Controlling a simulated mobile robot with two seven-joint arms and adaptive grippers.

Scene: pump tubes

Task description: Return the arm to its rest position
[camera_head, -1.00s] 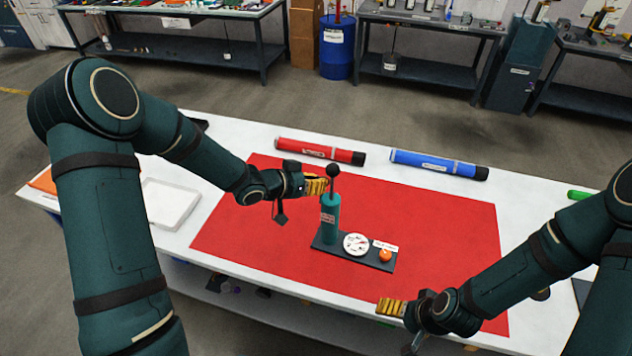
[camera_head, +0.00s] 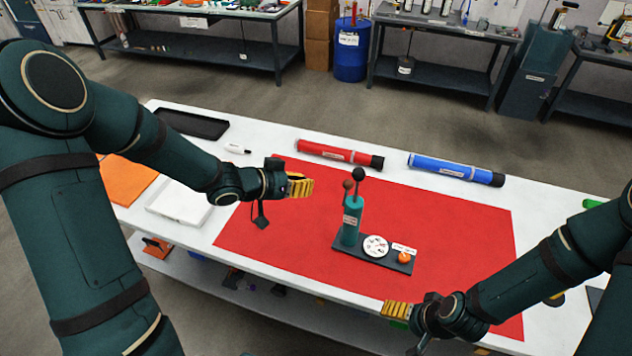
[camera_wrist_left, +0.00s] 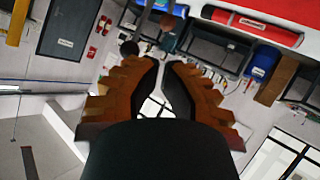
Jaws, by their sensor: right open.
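My left gripper (camera_head: 300,186) is above the table, left of the green pump (camera_head: 352,222) and clear of it. In the left wrist view its two fingers (camera_wrist_left: 162,62) converge but leave a narrow gap at the tips, with nothing between them. My right gripper (camera_head: 396,308) is open and empty near the front edge of the red mat. The pump stands upright on a dark base (camera_head: 375,255), with a dark ball knob (camera_head: 358,174) on top and a brown knob beside it. The base also carries a white dial (camera_head: 376,246) and an orange knob (camera_head: 404,258).
A red tube (camera_head: 335,152) and a blue tube (camera_head: 450,168) lie behind the red mat (camera_head: 285,250). A white tray (camera_head: 180,205), an orange sheet (camera_head: 130,182) and a black tray (camera_head: 190,124) are on the left. The mat's left part is clear.

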